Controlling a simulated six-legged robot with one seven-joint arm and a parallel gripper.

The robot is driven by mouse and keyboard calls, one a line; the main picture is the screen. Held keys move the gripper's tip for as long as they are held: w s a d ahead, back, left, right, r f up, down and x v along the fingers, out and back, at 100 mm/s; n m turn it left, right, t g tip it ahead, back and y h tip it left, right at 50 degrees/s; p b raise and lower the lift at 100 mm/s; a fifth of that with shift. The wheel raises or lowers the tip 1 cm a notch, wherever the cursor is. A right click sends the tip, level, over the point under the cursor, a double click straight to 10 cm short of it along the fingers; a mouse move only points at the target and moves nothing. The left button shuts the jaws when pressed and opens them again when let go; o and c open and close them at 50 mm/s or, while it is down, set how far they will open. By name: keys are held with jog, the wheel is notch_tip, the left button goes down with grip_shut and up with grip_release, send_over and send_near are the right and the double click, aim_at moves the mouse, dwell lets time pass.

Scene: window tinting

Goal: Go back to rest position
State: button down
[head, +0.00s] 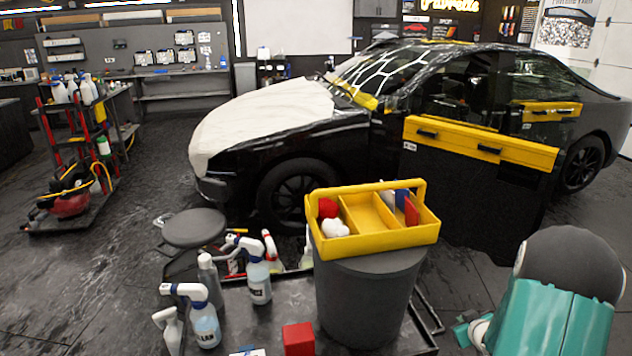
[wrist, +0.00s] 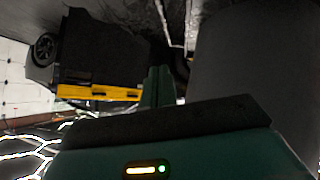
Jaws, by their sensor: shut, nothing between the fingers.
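My gripper (wrist: 159,76) shows in the wrist view as narrow green fingers, shut and empty. My teal and grey arm (head: 560,290) is at the lower right of the head view, folded close to my body, right of the grey bin. In the head view my fingers cannot be made out clearly. The wrist view is tilted over, with the car's dark side, a wheel (wrist: 44,49) and a yellow strip (wrist: 100,92) beyond the fingers. My gripper appears apart from these.
A black car (head: 440,95) with a white hood cover stands ahead. A yellow caddy (head: 375,245) sits on the grey bin (head: 365,300). Spray bottles (head: 205,320) and a red block (head: 298,339) are on the cart. A red-framed rack (head: 75,205) stands left.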

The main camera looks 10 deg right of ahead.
jog(key=s+a+r+m+g+h, duration=0.1)
jog(key=a+r, duration=0.6)
jog(key=r, duration=0.3)
jog(key=a+r+m+g, duration=0.1)
jog(key=a+r, duration=0.7)
jog(key=r, duration=0.3)
jog(key=s+a+r+g+y, duration=0.1)
jog(key=s+a+r, duration=0.3)
jog(key=s+a, duration=0.6)
jog(key=s+a+r+g+y, duration=0.1)
jog(key=s+a+r, duration=0.3)
jog(key=s+a, duration=0.6)
jog(key=shift+a+y, duration=0.4)
jog(key=shift+y, duration=0.4)
